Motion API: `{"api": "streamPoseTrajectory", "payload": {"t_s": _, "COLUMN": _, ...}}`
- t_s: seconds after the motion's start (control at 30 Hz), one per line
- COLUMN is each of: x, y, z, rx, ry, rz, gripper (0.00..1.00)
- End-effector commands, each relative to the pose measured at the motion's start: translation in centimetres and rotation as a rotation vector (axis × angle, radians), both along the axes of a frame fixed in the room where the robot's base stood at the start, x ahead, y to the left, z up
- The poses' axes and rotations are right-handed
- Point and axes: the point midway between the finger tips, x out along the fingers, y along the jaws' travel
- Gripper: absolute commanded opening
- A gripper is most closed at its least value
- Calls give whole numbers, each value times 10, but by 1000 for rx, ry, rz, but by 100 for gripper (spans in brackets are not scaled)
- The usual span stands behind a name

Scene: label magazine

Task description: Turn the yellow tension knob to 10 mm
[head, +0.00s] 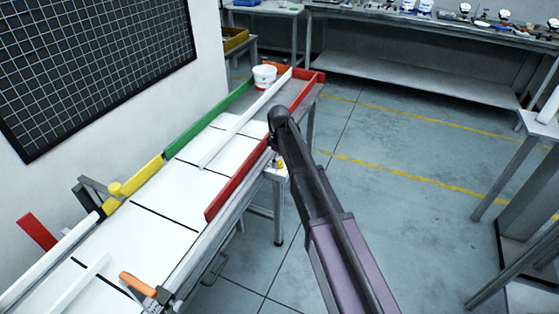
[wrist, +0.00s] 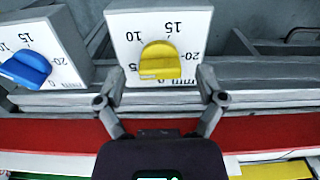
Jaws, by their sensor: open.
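The yellow knob (wrist: 160,62) sits on a white dial plate (wrist: 121,22) with a printed millimetre scale in the wrist view. Numbers 10, 15 and 20 show around it. I cannot tell which mark it points to. My gripper (wrist: 161,76) is open, with one finger to the left and one to the right of the knob's lower part. Neither finger visibly grips it.
A blue knob (wrist: 27,67) on a similar white dial plate (wrist: 52,45) is close by on the left. A red rail (wrist: 50,132) crosses below the dials. The white bench (head: 185,190) carries a white tub (head: 264,76).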

Motion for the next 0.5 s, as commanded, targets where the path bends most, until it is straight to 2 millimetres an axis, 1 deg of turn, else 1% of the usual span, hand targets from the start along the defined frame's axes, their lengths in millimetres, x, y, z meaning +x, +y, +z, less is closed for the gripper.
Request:
{"api": "streamPoseTrajectory", "payload": {"t_s": 0.03, "x": 0, "y": 0, "z": 0, "rx": 0, "ry": 0, "rz": 0, "gripper": 89}}
{"api": "streamPoseTrajectory", "payload": {"t_s": 0.07, "x": 0, "y": 0, "z": 0, "rx": 0, "ry": 0, "rz": 0, "gripper": 83}}
{"api": "streamPoseTrajectory", "payload": {"t_s": 0.1, "x": 0, "y": 0, "z": 0, "rx": 0, "ry": 0, "rz": 0, "gripper": 71}}
{"api": "streamPoseTrajectory", "payload": {"t_s": 0.17, "x": 0, "y": 0, "z": 0, "rx": 0, "ry": 0, "rz": 0, "gripper": 53}}
{"api": "streamPoseTrajectory", "payload": {"t_s": 0.2, "x": 0, "y": 0, "z": 0, "rx": 0, "ry": 0, "rz": 0, "gripper": 41}}
{"api": "streamPoseTrajectory", "payload": {"t_s": 0.27, "x": 0, "y": 0, "z": 0, "rx": 0, "ry": 0, "rz": 0, "gripper": 23}}
{"api": "streamPoseTrajectory", "payload": {"t_s": 0.3, "x": 0, "y": 0, "z": 0, "rx": 0, "ry": 0, "rz": 0, "gripper": 11}}
{"api": "streamPoseTrajectory", "payload": {"t_s": 0.33, "x": 0, "y": 0, "z": 0, "rx": 0, "ry": 0, "rz": 0, "gripper": 7}}
{"api": "streamPoseTrajectory", "payload": {"t_s": 0.5, "x": 0, "y": 0, "z": 0, "rx": 0, "ry": 0, "rz": -2, "gripper": 7}}
